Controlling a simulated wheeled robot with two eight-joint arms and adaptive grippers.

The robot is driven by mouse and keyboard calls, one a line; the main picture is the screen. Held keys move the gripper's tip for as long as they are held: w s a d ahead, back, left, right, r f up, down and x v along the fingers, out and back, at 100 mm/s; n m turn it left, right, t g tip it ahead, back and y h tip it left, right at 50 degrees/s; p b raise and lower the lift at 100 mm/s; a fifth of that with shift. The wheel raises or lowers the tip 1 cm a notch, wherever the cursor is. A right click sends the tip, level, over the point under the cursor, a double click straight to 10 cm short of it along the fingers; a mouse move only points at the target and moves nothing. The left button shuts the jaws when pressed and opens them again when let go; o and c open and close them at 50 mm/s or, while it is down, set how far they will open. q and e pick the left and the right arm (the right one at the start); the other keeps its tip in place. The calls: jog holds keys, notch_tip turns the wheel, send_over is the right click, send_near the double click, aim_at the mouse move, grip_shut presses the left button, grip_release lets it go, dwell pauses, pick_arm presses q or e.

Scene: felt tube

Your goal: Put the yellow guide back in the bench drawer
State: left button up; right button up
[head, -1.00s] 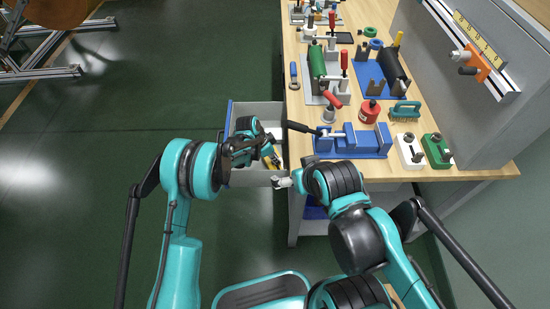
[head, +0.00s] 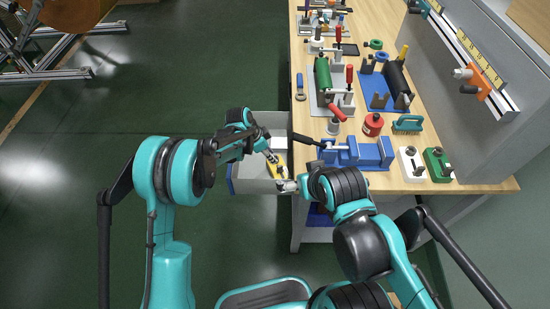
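The bench drawer (head: 243,186) stands pulled out from the left side of the bench. The yellow guide (head: 281,172), with dark parts on it, shows inside the drawer's outline near its right side. My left gripper (head: 271,156) reaches in from the left over the drawer, with its fingertips at the upper end of the guide. Whether they touch or grip it is too small to tell. My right gripper (head: 287,186) is by the drawer's lower right corner, close to the bench edge. Its fingers are too small to read.
The wooden bench top (head: 450,180) carries a blue vise (head: 360,153), a red can (head: 373,124), a green brush (head: 408,123), and white and green blocks. A green roller (head: 323,75) and a black roller (head: 396,82) stand behind. The floor left of the drawer is clear.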

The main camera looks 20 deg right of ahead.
pick_arm(q)
jog(key=shift+a+r, duration=0.2)
jog(key=shift+r, duration=0.35)
jog(key=s+a+r+n+t+y, duration=0.15)
jog(key=s+a+r+n, duration=0.25)
jog(key=a+r, duration=0.5)
jog(key=s+a+r+n+t, duration=0.2)
jog(key=s+a+r+n, duration=0.15)
jog(key=a+r, duration=0.5)
jog(key=s+a+r+n+t+y, duration=0.2)
jog(key=s+a+n, duration=0.7)
jog(key=s+a, duration=0.5)
jog(key=s+t+y, duration=0.1)
jog(key=s, duration=0.2)
jog(key=shift+a+r, duration=0.35)
